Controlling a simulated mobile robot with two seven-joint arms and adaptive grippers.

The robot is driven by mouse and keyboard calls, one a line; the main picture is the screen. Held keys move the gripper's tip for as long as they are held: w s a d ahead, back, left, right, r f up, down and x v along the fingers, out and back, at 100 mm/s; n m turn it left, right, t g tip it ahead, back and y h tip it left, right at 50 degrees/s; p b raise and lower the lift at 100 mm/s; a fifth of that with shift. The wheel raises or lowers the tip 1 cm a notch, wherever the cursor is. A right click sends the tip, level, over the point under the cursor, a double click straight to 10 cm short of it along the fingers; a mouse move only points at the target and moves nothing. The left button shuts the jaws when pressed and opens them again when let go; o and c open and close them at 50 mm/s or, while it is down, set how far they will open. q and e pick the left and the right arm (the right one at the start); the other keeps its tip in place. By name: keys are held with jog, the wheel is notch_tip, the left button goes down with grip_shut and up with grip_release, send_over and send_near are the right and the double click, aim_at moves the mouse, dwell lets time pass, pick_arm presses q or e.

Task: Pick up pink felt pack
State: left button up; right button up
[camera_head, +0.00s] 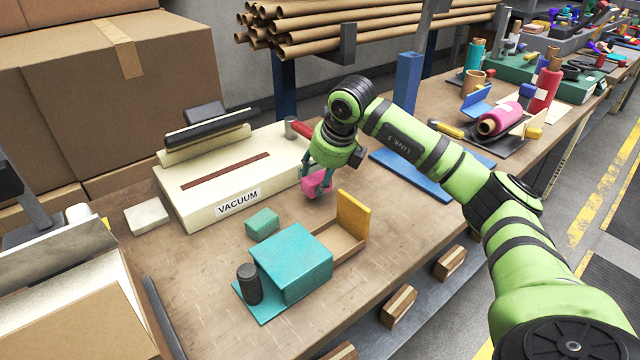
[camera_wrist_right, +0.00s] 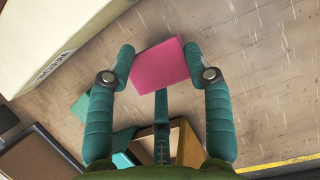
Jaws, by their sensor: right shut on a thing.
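The pink felt pack (camera_head: 317,183) is a small flat block between the fingers of my right gripper (camera_head: 319,180), beside the vacuum machine's right end. In the right wrist view the pink pack (camera_wrist_right: 160,66) sits between the two teal fingertips of the right gripper (camera_wrist_right: 164,68), which is shut on it. I cannot tell from these views whether the pack is clear of the table. My left gripper is not in view.
The cream vacuum machine (camera_head: 200,205) stands left of the gripper. A blue mat (camera_head: 412,176) lies right.

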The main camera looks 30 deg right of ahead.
pick_arm(q)
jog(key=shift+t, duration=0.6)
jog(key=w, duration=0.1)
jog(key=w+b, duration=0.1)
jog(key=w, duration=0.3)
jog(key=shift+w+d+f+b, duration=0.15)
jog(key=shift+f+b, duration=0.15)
jog(key=shift+b, duration=0.05)
pick_arm(e)
jog(key=s+d+r, duration=0.6)
jog(key=s+r, duration=0.2)
jog(key=s, duration=0.1)
jog(key=shift+s+d+r, duration=0.15)
jog(key=shift+s+r, duration=0.1)
jog(key=shift+s, duration=0.15)
